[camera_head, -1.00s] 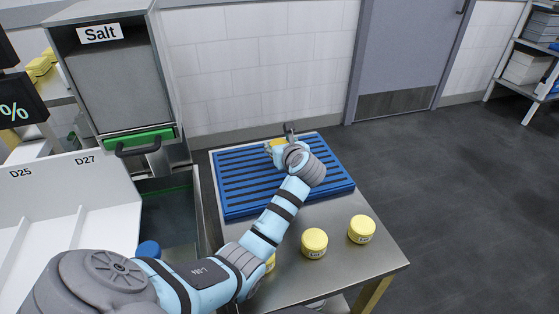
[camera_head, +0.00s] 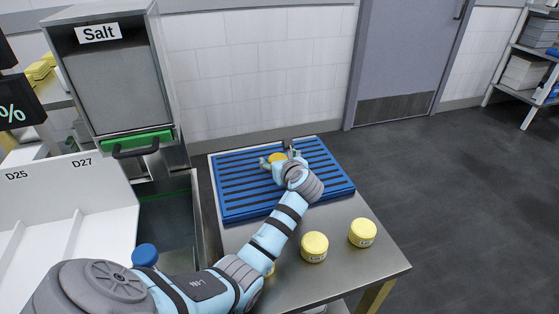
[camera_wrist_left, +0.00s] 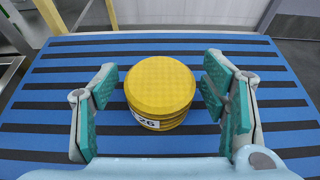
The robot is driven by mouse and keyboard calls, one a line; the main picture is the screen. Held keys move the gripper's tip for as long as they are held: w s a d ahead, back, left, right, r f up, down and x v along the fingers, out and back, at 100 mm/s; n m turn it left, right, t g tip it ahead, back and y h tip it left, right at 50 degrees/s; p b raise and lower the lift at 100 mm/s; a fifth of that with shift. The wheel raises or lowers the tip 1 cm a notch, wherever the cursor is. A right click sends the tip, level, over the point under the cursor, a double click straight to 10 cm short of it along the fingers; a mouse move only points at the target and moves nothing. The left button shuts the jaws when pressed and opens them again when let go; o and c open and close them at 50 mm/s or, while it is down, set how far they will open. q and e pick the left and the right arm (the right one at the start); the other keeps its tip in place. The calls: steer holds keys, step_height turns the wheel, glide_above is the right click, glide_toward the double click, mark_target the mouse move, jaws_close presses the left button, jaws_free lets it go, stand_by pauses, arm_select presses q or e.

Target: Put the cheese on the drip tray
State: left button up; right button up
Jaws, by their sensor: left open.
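A round yellow cheese (camera_head: 277,158) rests on the slats of the blue drip tray (camera_head: 239,205), toward its far half. It also shows in the left wrist view (camera_wrist_left: 160,85), upright, with a white label partly visible on its near side. My left gripper (camera_wrist_left: 160,100) is open around this cheese, one finger on each side. Narrow gaps show between the teal pads and the cheese. In the head view my left gripper (camera_head: 276,155) sits low over the tray. My right gripper is out of view.
Two labelled yellow cheeses, one nearer (camera_head: 314,247) and one to its right (camera_head: 362,232), stand on the steel table (camera_head: 345,270) in front of the tray. Another is mostly hidden behind my left forearm. A salt dispenser (camera_head: 110,85) stands at the left.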

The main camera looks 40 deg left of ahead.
arm_select(q)
steer(key=shift+d+r, duration=0.15)
steer(key=shift+r, duration=0.1)
steer(key=p+v, duration=0.3)
steer(key=v, duration=0.8)
steer(key=shift+s, duration=0.15)
steer(key=shift+s+d+r, duration=0.15)
steer(key=shift+s+d, duration=0.05)
steer(key=shift+d, duration=0.05)
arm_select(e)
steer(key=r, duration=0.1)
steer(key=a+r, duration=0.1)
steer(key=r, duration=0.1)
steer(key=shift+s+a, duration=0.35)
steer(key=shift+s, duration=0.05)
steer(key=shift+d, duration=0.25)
